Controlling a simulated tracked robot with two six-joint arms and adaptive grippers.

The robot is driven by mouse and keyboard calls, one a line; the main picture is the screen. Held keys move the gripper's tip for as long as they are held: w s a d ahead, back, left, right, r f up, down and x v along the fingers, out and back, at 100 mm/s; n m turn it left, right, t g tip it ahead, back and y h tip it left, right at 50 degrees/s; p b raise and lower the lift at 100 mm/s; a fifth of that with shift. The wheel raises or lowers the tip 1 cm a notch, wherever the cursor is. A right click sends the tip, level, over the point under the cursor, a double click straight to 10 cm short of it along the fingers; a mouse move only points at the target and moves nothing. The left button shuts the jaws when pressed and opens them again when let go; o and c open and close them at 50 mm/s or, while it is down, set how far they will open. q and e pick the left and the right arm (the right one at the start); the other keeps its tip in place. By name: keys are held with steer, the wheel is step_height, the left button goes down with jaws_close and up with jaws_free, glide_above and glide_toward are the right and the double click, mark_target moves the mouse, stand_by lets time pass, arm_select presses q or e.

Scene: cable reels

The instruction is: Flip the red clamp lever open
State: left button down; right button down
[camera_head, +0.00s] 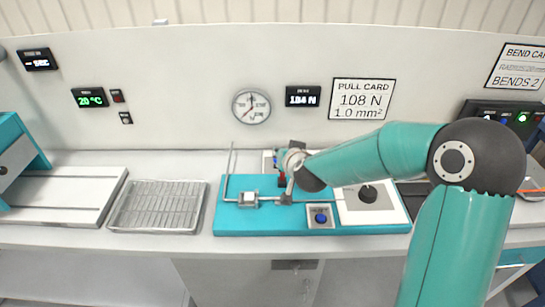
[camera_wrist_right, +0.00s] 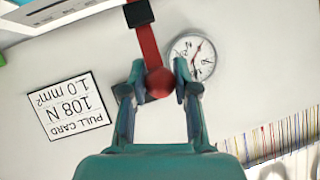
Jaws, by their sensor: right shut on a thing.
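The red clamp lever (camera_wrist_right: 147,45) is a flat red bar with a round red knob (camera_wrist_right: 159,84) at its end, and a black block sits on it at the top of the right wrist view. My right gripper (camera_wrist_right: 158,88) is shut on the knob, one teal finger on each side. In the head view my right gripper (camera_head: 287,178) is over the middle of the teal board (camera_head: 226,221), and its wrist hides most of the lever. A small bit of red (camera_head: 281,181) shows beside the fingers. My left gripper is not in view.
A metal block (camera_head: 248,199) and a thin upright rod (camera_head: 230,165) stand on the board's left. A blue button box (camera_head: 320,217) is at its front. A wire tray (camera_head: 158,205) lies to the left. A dial gauge (camera_head: 251,106) is on the back wall.

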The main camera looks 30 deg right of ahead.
steer(key=shift+d, duration=0.1)
stand_by(0.4)
steer(key=c, duration=0.9)
jaws_free()
steer(key=shift+w+f, duration=0.15)
steer(key=shift+w, duration=0.05)
steer(key=shift+o, duration=0.2)
steer(key=shift+s, duration=0.1)
steer(key=shift+s+a+r, duration=0.2)
steer(key=shift+s+r, duration=0.2)
steer(key=v, duration=1)
steer(key=shift+s, duration=0.4)
steer(key=shift+s+a, duration=0.1)
